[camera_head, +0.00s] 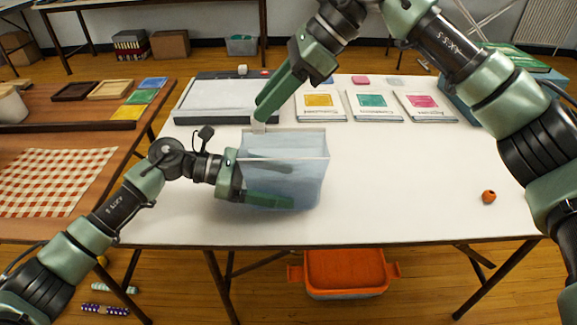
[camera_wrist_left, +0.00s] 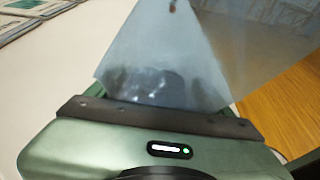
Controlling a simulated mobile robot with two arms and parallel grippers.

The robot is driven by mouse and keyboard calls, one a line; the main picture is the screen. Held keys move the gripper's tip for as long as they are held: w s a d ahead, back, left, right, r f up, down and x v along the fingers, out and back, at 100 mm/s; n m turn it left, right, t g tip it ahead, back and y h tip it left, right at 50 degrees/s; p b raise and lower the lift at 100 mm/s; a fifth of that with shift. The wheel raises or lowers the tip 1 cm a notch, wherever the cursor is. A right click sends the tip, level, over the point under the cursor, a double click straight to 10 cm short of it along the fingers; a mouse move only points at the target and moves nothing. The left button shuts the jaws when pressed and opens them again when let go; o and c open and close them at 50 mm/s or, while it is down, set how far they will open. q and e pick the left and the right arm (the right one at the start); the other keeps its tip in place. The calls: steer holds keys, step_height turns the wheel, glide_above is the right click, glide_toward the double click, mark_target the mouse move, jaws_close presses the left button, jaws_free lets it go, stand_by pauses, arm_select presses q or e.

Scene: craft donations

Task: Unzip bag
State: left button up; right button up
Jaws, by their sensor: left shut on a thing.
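A translucent blue bag (camera_head: 285,170) stands upright near the front of the white table, its top edge running across at the back. My left gripper (camera_head: 265,198) is shut on the bag low on its left side; one green finger lies across the front. The bag also fills the middle of the left wrist view (camera_wrist_left: 165,60). My right gripper (camera_head: 262,115) points down at the bag's top left corner, its fingertips at a small pale tab (camera_head: 258,127). The fingers look close together, but whether they grip the tab is unclear.
Several packets, one with a yellow label (camera_head: 319,101), line the table's back. A small orange object (camera_head: 488,197) lies at right. The table between is clear. An orange-lidded bin (camera_head: 345,270) stands under the table.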

steer(key=shift+r, duration=2.5)
arm_select(q)
steer(key=o, duration=0.9)
steer(key=shift+a, duration=0.1)
